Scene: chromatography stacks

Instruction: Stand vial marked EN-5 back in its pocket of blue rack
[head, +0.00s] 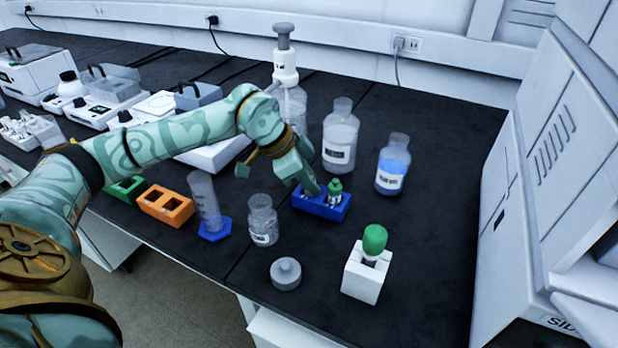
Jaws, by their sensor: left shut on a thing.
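The blue rack (313,207) stands on the black bench right of centre. The gripper's fingers hide part of the rack's left side. My right gripper is not in view.
A clear jar (263,222), a grey lid (286,273) and a white block holding a green-topped item (362,275) stand in front. Bottles (340,140) and a blue-liquid bottle (393,165) stand behind. An orange rack (166,205) and cylinder (206,205) are left. Bench to the right is clear.

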